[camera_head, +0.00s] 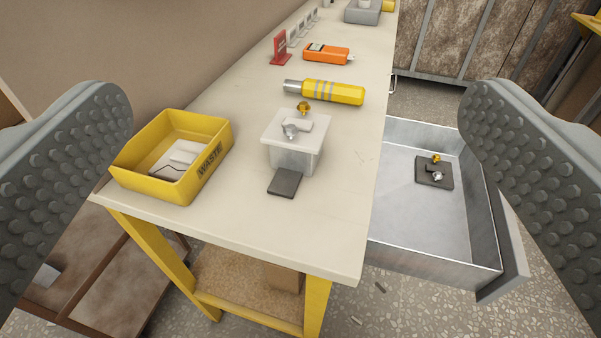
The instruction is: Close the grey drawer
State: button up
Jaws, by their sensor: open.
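The grey drawer (400,252) is pulled out from the right side of the workbench. Its front panel (513,250) faces right and is partly hidden behind my right finger. Inside the drawer lies a dark square plate (420,181) with small brass and silver fittings on it. My gripper (298,160) is open, its two studded grey fingers at the left and right edges of the view. Nothing is between the fingers close up. The right finger overlaps the drawer's far right part in the picture; I cannot tell whether they touch.
The bench top (250,222) holds a yellow WASTE bin (150,188), a white box (292,152), a yellow cylinder (333,92), an orange device (326,52) and a red stand (279,48). Speckled floor (420,315) is open below and around the drawer.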

aim_at(467, 237)
jog(key=l, duration=2)
